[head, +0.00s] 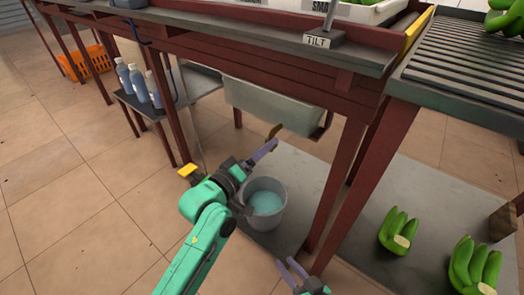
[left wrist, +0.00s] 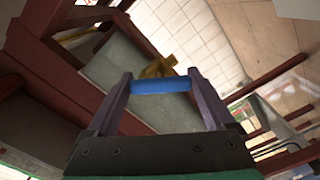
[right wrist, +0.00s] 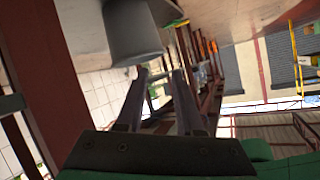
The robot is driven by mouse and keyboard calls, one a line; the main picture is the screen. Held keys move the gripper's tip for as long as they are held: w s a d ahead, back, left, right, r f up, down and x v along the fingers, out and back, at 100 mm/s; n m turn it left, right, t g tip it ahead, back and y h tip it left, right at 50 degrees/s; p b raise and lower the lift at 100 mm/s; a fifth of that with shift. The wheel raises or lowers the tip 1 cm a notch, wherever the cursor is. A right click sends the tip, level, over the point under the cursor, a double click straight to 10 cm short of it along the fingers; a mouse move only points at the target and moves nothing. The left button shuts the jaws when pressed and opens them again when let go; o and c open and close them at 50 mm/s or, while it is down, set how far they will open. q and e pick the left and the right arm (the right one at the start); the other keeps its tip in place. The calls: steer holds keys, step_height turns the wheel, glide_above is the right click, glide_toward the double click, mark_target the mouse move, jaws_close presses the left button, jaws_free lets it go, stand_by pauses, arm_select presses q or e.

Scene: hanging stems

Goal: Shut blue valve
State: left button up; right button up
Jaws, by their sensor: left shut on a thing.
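The valve has a brass body (left wrist: 158,68) and a blue handle (left wrist: 161,86). In the left wrist view the blue handle spans the gap between the fingers of my left gripper (left wrist: 161,88), which is shut on it. In the head view my left gripper (head: 264,148) is just below the grey basin, with the brass part (head: 275,131) at its tips; the blue handle is hidden there. My right gripper (head: 286,263) is low near the bottom edge, apart from the valve. Its fingers are spread and empty in the right wrist view (right wrist: 161,75).
A grey bucket (head: 278,218) with bluish liquid stands below the left gripper. The grey basin (head: 272,108) hangs under the red-framed table. Red legs (head: 345,175) stand close right of both grippers. Bottles (head: 137,82) stand on a low shelf; green bananas (head: 397,230) lie at right.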

steer(key=shift+r, duration=0.2)
arm_select(q)
steer(key=shift+r+m+p, duration=0.15)
steer(key=shift+m+p, duration=0.65)
steer(key=shift+p, duration=0.2)
steer(key=shift+m+p, duration=0.75)
steer(key=shift+m, duration=0.05)
steer(key=shift+m+p, duration=0.8)
steer(key=shift+m, duration=0.1)
steer(key=m+p, duration=0.3)
steer(key=m, duration=0.2)
steer(key=shift+f+m, duration=0.2)
steer(key=shift+m, duration=0.3)
arm_select(e)
steer(key=s+d+r+g+h, duration=0.1)
steer(key=d+r+g+h, duration=0.1)
steer(key=d+r+g, duration=0.2)
steer(key=s+d+r+g+h, duration=0.2)
steer(key=d+r+g, duration=0.2)
steer(key=d, duration=0.3)
steer(key=shift+s+r+n+h, duration=0.25)
steer(key=shift+r+n+h, duration=0.05)
steer(key=shift+r+n, duration=0.1)
steer(key=shift+d, duration=0.1)
